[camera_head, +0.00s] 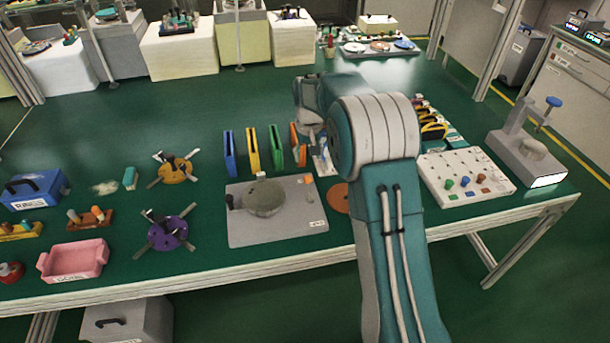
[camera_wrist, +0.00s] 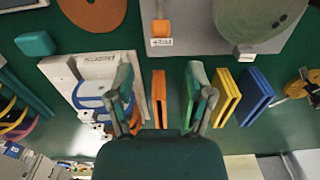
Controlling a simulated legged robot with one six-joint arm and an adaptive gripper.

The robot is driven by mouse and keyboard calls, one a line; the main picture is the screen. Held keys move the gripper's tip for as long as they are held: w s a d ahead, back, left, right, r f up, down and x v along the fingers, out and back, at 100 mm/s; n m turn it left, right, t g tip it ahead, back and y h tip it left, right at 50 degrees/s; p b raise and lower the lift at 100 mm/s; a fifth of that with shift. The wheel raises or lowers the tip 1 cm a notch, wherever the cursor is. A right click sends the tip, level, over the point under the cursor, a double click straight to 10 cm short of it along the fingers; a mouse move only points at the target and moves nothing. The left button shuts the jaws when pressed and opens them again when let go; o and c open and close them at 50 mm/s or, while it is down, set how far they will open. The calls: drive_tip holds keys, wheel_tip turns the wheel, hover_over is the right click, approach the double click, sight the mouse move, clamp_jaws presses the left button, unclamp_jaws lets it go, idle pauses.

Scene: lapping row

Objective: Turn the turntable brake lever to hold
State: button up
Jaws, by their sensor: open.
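The turntable base (camera_head: 290,235) is a grey plate on the green bench with a round grey-green disc (camera_head: 265,198) on it. At its far right corner is a small orange-ended lever (camera_head: 307,180). In the wrist view the orange lever end (camera_wrist: 161,28) lies beside a white label (camera_wrist: 161,43), whose print I cannot read surely. My gripper (camera_wrist: 160,72) is open and empty, its fingers spread below the lever in that view and apart from it. In the head view my arm hides most of the gripper.
An orange disc (camera_head: 338,197) lies right of the base. Bare bench lies farther back.

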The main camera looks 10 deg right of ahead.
sight(308, 177)
wheel_tip(308, 177, down, 10)
drive_tip(key=shift+a+r, duration=0.1)
drive_tip(key=shift+r, duration=0.15)
clamp_jaws()
